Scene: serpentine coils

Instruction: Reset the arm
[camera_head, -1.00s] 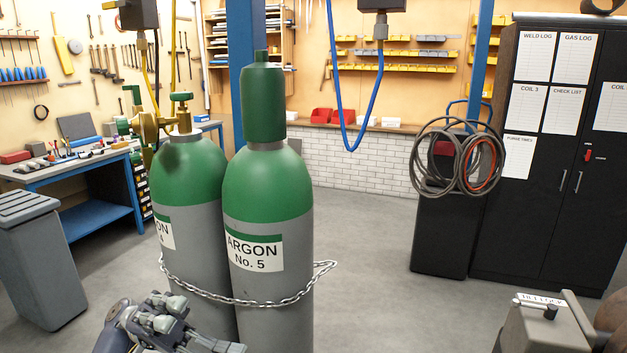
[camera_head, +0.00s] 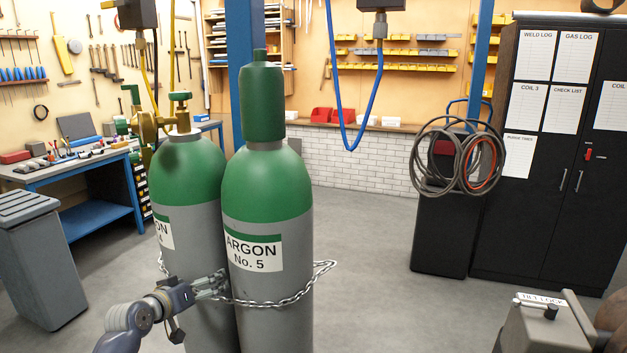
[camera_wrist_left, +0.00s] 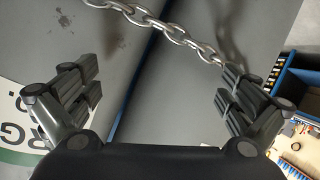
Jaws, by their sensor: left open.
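My left gripper (camera_head: 210,284) is in front of the two argon cylinders, close to the chain (camera_head: 270,303). Its fingers are spread, with nothing held between them in the left wrist view (camera_wrist_left: 158,92). There the chain (camera_wrist_left: 165,30) runs across the grey cylinder surfaces and passes close to the right fingertip; I cannot tell whether they touch. The front cylinder (camera_head: 268,195), marked ARGON No. 5, has a green cap. The cylinder behind it (camera_head: 188,172) carries a brass valve and regulator (camera_head: 146,128). My right gripper is not in view.
A blue workbench (camera_head: 95,220) with tools and a grey bin (camera_head: 38,260) stand at the left. A black cabinet (camera_head: 545,210) and a stand with coiled cables (camera_head: 455,165) are at the right. A blue hose (camera_head: 347,130) hangs above. The grey floor between is clear.

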